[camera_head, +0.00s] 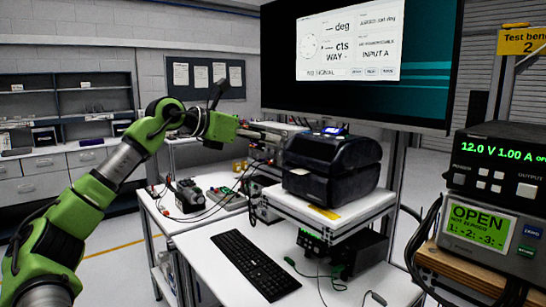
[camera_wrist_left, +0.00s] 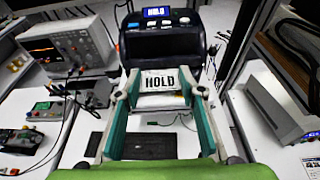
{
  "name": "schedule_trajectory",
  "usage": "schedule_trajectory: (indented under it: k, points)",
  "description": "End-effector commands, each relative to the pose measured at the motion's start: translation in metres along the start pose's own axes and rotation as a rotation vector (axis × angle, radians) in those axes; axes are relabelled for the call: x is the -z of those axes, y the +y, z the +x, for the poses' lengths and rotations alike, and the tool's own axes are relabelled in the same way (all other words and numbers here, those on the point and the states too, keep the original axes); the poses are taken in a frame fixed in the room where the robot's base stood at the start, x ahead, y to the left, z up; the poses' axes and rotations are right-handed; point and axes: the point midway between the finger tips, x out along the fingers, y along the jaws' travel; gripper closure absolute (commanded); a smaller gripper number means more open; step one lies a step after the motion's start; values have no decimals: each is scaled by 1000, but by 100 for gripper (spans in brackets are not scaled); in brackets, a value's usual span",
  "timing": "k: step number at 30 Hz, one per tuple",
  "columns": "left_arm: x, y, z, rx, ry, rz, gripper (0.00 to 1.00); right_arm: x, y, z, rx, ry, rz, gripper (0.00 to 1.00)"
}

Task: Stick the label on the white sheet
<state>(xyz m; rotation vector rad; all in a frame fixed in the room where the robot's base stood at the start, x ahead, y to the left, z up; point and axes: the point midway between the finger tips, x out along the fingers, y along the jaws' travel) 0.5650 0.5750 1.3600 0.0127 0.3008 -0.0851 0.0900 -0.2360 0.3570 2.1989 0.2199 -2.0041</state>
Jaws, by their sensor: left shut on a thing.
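The label (camera_wrist_left: 165,80) is a small white piece printed HOLD, seen in the left wrist view. My left gripper (camera_wrist_left: 162,92) is shut on it, with a green finger at each side. In the head view my left gripper (camera_head: 268,133) reaches to the left side of the black label printer (camera_head: 335,165); the label cannot be made out there. The printer's small screen (camera_wrist_left: 158,12) reads HOLD in the wrist view. Several white sheets (camera_head: 201,76) hang on a dark board on the back wall; I cannot tell which is the task's sheet. My right gripper is not in view.
The printer stands on a raised white shelf (camera_head: 350,212). A black keyboard (camera_head: 254,264) lies on the bench below. A large monitor (camera_head: 420,90) hangs above. A power supply (camera_head: 500,165) stands at the right. Cabled instruments fill the left side bench; the aisle floor at left is clear.

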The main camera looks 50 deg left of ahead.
Motion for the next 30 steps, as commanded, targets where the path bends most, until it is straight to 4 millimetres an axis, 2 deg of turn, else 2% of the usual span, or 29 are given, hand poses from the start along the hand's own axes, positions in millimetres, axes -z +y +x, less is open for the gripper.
schedule_trajectory:
  k: [1,3,10,30]
  points:
    - [2,1,-7,-2,-6,1,69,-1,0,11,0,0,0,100]
    - [1,1,-16,-2,-4,0,69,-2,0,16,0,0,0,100]
    - [-4,2,-38,-1,-2,0,69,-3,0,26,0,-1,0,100]
    - [-6,2,-42,0,-1,0,69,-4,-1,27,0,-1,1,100]
